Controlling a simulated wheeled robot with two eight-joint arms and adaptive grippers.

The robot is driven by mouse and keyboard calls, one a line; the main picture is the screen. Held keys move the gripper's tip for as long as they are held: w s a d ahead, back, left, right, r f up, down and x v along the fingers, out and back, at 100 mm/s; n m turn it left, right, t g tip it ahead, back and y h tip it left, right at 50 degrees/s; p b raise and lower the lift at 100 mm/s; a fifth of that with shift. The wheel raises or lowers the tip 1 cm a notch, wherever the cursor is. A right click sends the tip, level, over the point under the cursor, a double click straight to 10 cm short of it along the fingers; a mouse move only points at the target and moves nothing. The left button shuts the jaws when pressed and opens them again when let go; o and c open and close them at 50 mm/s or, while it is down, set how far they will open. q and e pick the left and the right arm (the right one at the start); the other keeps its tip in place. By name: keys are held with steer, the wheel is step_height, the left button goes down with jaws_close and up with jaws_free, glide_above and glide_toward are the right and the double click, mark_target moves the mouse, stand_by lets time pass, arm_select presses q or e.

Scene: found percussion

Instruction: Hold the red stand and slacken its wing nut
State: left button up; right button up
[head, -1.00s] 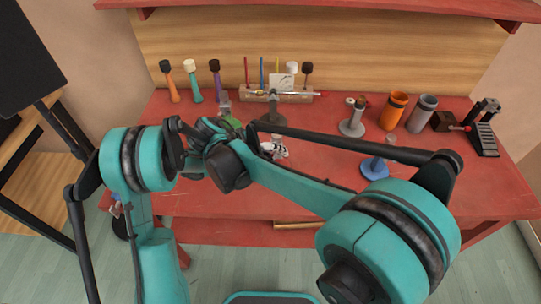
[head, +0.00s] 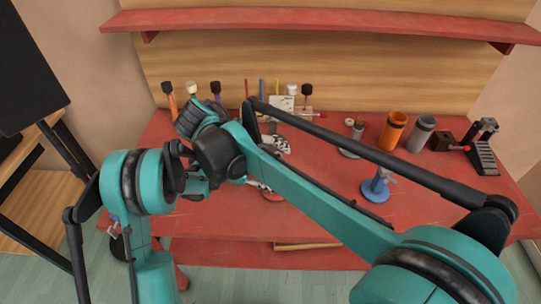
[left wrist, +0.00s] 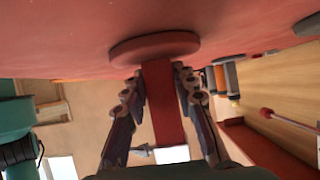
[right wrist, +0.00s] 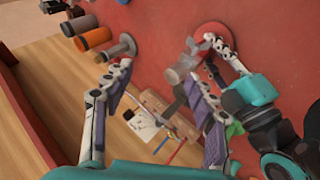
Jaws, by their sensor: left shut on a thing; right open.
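The red stand's round base (right wrist: 213,34) rests on the red bench in the right wrist view. In the left wrist view its red post (left wrist: 164,105) stands between the fingers of my left gripper (left wrist: 158,76), shut on it just above the base. A pale grey wing-shaped piece (right wrist: 192,46), seemingly the wing nut, shows beside the base in the right wrist view, with a grey cylinder (right wrist: 178,74) next to it. My right gripper (right wrist: 158,75) is open, its right fingertip close to that cylinder; contact cannot be told. In the head view my arm links hide most of the stand.
A blue stand (head: 375,191) stands to the right on the bench. Orange (head: 392,131) and grey (head: 420,134) cups and a black pedal (head: 484,146) are at the back right. Mallets and a grey-based stand (head: 350,152) are behind. The front right bench is clear.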

steer(key=s+a+f+n+t+y, duration=0.2)
steer(key=s+a+f+n+y, duration=0.15)
steer(key=f, duration=0.45)
steer(key=s+d+t, duration=0.2)
steer(key=s+t, duration=0.5)
steer(key=s, duration=0.1)
steer(key=x, duration=1.2)
steer(key=shift+w+r, duration=0.1)
steer(key=c, duration=1.2)
